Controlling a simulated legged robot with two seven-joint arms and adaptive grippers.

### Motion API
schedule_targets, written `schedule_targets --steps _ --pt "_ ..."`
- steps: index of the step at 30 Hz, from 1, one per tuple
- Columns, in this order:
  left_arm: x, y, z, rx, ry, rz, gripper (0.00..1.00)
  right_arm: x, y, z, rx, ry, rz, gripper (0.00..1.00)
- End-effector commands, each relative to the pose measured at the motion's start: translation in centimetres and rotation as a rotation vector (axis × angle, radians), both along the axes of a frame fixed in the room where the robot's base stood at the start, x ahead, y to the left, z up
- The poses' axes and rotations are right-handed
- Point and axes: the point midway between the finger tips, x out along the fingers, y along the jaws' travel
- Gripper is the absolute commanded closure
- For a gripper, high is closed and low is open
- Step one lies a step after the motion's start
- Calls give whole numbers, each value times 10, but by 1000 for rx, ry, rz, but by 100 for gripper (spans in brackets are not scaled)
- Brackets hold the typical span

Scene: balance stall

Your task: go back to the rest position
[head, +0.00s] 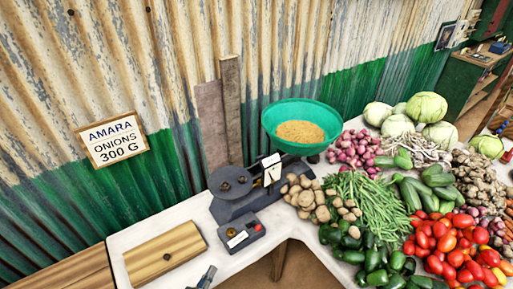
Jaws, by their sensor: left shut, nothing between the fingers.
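My left gripper (208,273) shows only in part at the bottom edge of the head view. Its fingers are shut with nothing between them, just off the front edge of the white counter in the picture. Most of my left arm is out of view. My right gripper is not in view. A dark balance scale (242,197) stands on the counter, with a green pan (301,113) holding yellowish grain.
A wooden box (165,254) lies left of the scale, and a small dark box (241,234) lies before it. Potatoes (306,197), beans (367,206), peppers and tomatoes (449,243) crowd the right. A sign (112,140) reading "AMARA ONIONS 300 G" hangs on the corrugated wall.

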Motion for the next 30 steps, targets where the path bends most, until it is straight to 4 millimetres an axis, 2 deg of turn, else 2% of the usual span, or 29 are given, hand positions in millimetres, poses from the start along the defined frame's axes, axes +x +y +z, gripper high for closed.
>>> schedule_targets --steps 5,8,15,22,30 --pt "-8 -5 -14 177 149 80 100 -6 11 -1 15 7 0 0" --pt "-23 -3 -24 328 283 118 100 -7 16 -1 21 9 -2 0" --pt "-92 18 -41 672 636 93 100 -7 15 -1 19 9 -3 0" --pt "-150 35 -40 833 845 4 100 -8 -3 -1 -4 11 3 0" --pt "-210 47 -29 950 1029 -117 100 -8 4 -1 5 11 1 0"
